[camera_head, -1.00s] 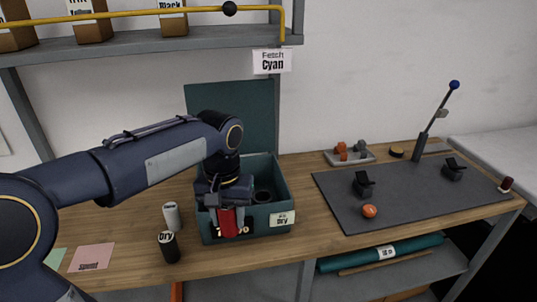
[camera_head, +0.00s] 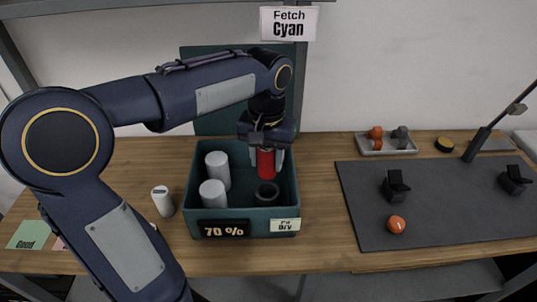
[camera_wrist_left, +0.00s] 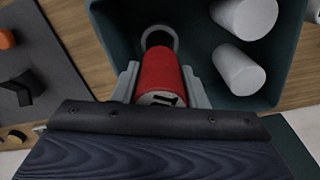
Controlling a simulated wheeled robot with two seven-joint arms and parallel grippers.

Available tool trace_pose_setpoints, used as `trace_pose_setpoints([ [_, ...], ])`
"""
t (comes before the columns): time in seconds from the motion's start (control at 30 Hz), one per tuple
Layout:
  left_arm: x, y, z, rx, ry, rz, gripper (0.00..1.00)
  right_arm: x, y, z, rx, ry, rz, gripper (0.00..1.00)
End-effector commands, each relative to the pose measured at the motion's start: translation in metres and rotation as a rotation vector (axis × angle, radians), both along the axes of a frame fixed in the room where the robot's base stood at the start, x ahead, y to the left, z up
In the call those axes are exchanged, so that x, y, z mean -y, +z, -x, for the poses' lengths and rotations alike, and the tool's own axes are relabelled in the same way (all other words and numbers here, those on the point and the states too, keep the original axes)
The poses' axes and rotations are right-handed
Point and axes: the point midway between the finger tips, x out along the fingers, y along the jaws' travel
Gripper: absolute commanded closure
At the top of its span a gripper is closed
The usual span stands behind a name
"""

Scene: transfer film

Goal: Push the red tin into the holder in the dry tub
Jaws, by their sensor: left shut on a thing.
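The red tin (camera_head: 266,162) is upright between the fingers of my left gripper (camera_head: 267,158), which is shut on it. It hangs over the back right part of the dark teal dry tub (camera_head: 230,228), behind a dark ring-shaped holder (camera_head: 267,193) on the tub floor. In the left wrist view the tin (camera_wrist_left: 160,72) lies between the fingers, and the holder's ring (camera_wrist_left: 158,32) shows just past its far end, partly covered. I cannot tell the exact gap between them. Two white-grey cylinders (camera_head: 218,170) stand in the tub's left half. My right gripper is not in view.
A white-topped canister (camera_head: 163,201) stands left of the tub. To the right are a grey tray (camera_head: 386,145) with small pieces and a dark mat (camera_head: 440,205) with black fixtures and an orange ball (camera_head: 396,224). A teal panel stands behind the tub. Wood between tub and mat is clear.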

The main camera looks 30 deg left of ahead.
Motion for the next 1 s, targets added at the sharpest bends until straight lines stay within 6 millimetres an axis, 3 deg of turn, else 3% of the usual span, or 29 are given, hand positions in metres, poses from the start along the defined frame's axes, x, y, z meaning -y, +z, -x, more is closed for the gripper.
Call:
trace_pose_setpoints([
  [0.17,0.0,0.0,0.001,0.0,0.0,0.0,0.87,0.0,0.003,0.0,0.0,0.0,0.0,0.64],
  [0.73,0.0,-0.048,0.001,-0.001,0.0,0.0,0.87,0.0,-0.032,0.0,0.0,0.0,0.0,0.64],
  [1.0,0.0,-0.052,0.001,0.0,0.0,0.0,0.87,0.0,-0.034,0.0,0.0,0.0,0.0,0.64],
])
